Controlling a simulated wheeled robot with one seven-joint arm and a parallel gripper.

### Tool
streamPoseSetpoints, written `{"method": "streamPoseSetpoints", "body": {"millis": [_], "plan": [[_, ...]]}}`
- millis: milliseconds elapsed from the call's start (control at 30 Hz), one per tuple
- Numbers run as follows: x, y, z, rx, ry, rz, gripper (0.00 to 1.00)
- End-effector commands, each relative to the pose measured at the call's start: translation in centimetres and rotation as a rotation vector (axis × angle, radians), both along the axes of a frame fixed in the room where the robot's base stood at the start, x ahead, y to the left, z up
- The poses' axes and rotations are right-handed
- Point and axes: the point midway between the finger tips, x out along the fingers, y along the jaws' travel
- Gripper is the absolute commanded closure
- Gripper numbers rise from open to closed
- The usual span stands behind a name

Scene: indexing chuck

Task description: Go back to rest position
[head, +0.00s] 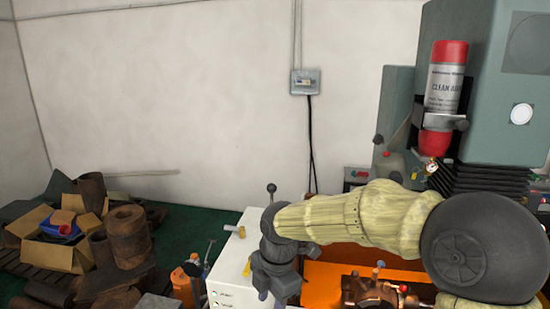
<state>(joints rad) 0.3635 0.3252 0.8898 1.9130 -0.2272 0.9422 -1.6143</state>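My arm reaches in from the right edge in a pale yellow sleeve, with a large black joint near the right. My gripper (272,293) is dark and hangs downward at the arm's left end, in front of a white cabinet (232,255). Its fingertips are small and close to the lower edge, so I cannot tell whether they are open or shut. The brown chuck (368,292) sits below my arm in an orange tray (325,272). Small red and blue knobs show near the chuck. Part of the chuck is cut off by the lower edge.
Rusty cylinders (128,235) and an open cardboard box (50,255) lie at the left. A switch box (305,81) hangs on the bare wall.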

Motion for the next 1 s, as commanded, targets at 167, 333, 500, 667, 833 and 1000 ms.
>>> {"method": "streamPoseSetpoints", "body": {"millis": [167,333,500,667,833,1000], "plan": [[-1.6,-3.1,-5.3,-0.018,0.016,-0.419,0.61],[-3.3,-6.4,-8.9,-0.003,0.015,-0.840,0.61],[-5.3,-9.7,-12.0,0.040,0.005,-1.268,0.61],[-7.4,-12.6,-14.6,0.112,-0.002,-1.678,0.61],[-9.6,-15.1,-16.6,0.206,0.003,-2.056,0.61],[-10.5,-16.1,-17.1,0.251,0.009,-2.209,0.61]]}}
